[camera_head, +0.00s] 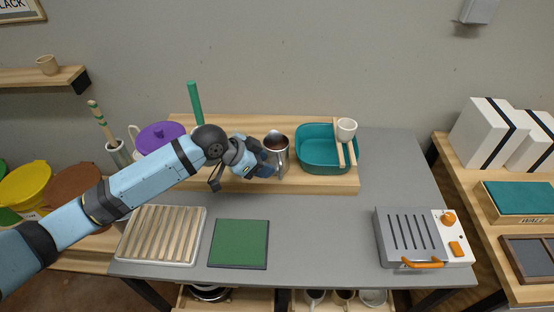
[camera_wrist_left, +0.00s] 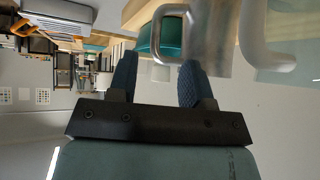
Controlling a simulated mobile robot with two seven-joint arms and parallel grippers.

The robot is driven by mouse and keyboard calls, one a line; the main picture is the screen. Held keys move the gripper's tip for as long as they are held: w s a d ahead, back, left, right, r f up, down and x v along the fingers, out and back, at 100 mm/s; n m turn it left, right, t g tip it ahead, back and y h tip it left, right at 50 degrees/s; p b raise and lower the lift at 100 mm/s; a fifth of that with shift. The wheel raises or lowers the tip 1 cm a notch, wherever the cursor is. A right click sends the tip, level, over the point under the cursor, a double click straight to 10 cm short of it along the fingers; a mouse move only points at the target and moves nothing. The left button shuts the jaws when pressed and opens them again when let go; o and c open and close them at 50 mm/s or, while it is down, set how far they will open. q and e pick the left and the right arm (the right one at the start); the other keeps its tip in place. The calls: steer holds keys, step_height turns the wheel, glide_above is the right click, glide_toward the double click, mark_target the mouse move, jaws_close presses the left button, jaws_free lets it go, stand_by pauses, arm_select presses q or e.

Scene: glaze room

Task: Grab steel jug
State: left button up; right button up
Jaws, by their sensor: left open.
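The steel jug (camera_head: 278,147) stands upright on the raised wooden shelf at the back of the grey table, left of the teal basin. My left gripper (camera_head: 265,160) is at the jug's left front side, close to it, and hides part of it. In the left wrist view the jug's steel body (camera_wrist_left: 211,35) fills the top, beyond one fingertip. Its looped handle shows at the gap between the two open fingers of my left gripper (camera_wrist_left: 157,75). The gripper is open; I cannot tell whether it touches the jug. My right gripper is not in view.
A teal basin (camera_head: 316,164) with a white cup (camera_head: 346,130) on its wooden rails stands right of the jug. A purple-lidded pot (camera_head: 160,136) and green stick (camera_head: 195,103) are left. A slatted rack (camera_head: 162,262), green mat (camera_head: 239,242) and grey appliance (camera_head: 408,229) lie in front.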

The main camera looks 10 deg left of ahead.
arm_select(q)
steer(key=x, duration=0.6)
steer(key=shift+s+f, duration=0.2)
steer(key=shift+f, duration=0.05)
steer(key=shift+a, duration=0.1)
jaws_close()
